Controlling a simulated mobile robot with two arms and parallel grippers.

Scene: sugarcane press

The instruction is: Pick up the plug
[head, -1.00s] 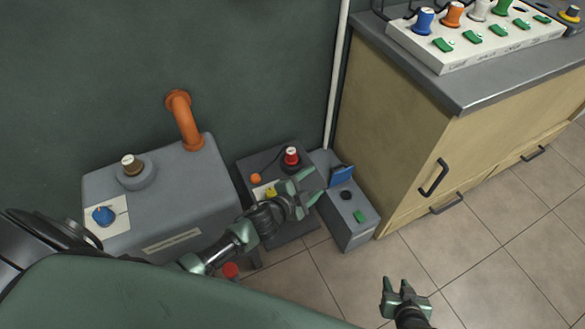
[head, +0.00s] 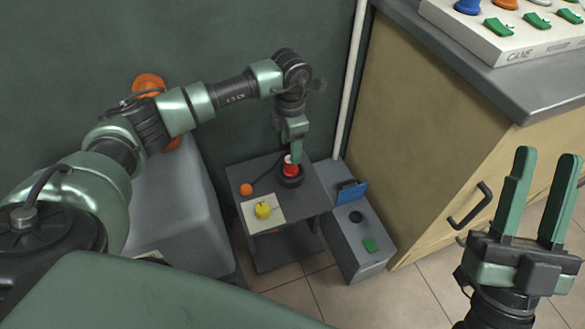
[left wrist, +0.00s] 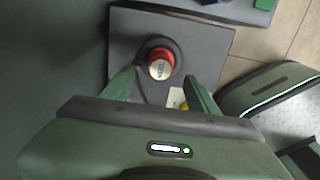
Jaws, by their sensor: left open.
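The plug, red with a pale labelled top, stands upright in a round black base on a small grey stand (head: 315,193). The plug (head: 291,170) is partly covered by my left gripper (head: 294,150) in the head view. In the left wrist view the plug (left wrist: 162,62) lies between the two spread fingers of my left gripper (left wrist: 162,74). The left gripper is open and points down at the plug. I cannot tell whether the fingers touch it. My right gripper (head: 547,157) is open and empty at the right, in front of the cabinet.
A yellow knob (head: 263,210) and an orange knob (head: 246,190) are on the stand. A grey box with a blue flap (head: 352,193) and green switch stands to its right. The wooden cabinet (head: 440,130) carries a panel of switches (head: 500,35). A pale pipe (head: 350,80) runs behind.

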